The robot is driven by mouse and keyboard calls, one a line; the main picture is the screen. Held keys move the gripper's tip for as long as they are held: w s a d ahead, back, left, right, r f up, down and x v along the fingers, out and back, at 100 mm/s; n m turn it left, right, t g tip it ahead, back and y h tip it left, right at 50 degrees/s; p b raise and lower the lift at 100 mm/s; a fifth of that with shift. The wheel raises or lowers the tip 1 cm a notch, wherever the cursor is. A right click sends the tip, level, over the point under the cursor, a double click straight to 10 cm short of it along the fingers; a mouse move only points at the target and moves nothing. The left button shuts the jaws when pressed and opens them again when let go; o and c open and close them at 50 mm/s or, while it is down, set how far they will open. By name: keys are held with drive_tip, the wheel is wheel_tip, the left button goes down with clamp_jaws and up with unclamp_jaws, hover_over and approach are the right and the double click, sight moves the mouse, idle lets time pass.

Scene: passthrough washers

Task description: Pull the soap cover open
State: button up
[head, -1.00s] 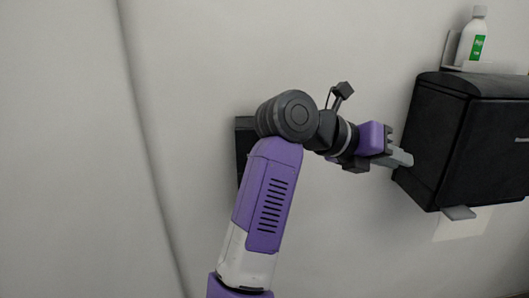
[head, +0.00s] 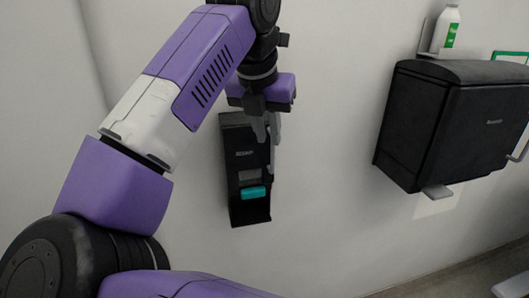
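The black soap dispenser (head: 246,205) hangs on the wall near the picture's middle. Its front cover (head: 237,143) carries a light label, with a grey window and a teal push bar (head: 252,193) below. The cover looks shut. My gripper (head: 268,136) points down at the upper right of the dispenser, its grey fingers overlapping the cover's right side in the picture. Whether they touch it I cannot tell. The fingers look close together, with no clear gap seen. My gripper and wrist hide the dispenser's upper right part.
A large black dispenser (head: 446,135) with a grey tab (head: 437,191) is on the wall at right. A white bottle with a green label (head: 446,29) stands on a holder above it. The wall between the two dispensers is bare.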

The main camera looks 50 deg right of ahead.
sight(272, 152)
drive_tip(key=shift+p+x, duration=0.9)
drive_tip(key=shift+x, duration=2.95)
clamp_jaws()
